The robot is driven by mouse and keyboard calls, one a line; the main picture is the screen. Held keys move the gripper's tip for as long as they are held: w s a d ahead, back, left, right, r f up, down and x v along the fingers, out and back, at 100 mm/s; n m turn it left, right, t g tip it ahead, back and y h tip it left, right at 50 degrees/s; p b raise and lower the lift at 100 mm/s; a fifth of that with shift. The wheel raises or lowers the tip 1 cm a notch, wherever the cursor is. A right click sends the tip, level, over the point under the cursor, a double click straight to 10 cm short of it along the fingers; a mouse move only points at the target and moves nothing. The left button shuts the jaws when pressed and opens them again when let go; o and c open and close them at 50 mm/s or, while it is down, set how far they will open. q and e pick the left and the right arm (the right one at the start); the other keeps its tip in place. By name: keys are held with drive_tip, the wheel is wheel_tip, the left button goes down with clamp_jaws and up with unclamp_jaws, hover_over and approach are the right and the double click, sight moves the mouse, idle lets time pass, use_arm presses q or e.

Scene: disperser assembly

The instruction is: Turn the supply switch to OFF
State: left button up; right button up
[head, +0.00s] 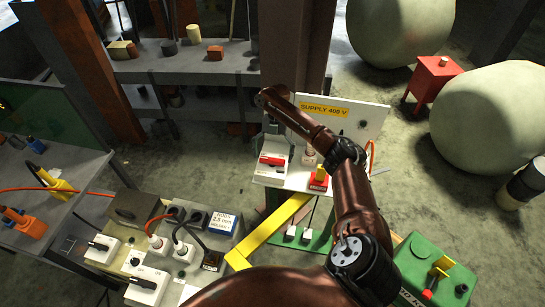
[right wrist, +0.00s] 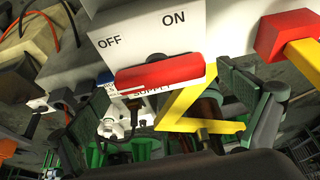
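The supply switch is a white box (head: 273,150) under a yellow "SUPPLY 400 V" label, with a red handle (head: 271,161). In the right wrist view the white switch face (right wrist: 140,42) reads OFF at left and ON at right. Its red handle (right wrist: 160,73) lies crosswise below both words; I cannot tell which position it is set to. My right gripper (head: 272,132) hangs just above and behind the switch. In the right wrist view its two fingers (right wrist: 163,100) are spread wide with nothing between the pads, below the handle and apart from it. My left gripper is out of view.
A red block with a yellow lever (head: 319,179) stands right of the switch, and the lever (right wrist: 305,58) is near my right finger. White plugs (head: 309,157) sit between them. A yellow bar (head: 268,232) and a socket bench (head: 165,240) lie in front.

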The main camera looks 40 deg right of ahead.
sight(273, 158)
drive_tip(key=shift+r, duration=0.1)
wheel_tip(273, 158, up, 10)
idle(0.6)
idle(0.4)
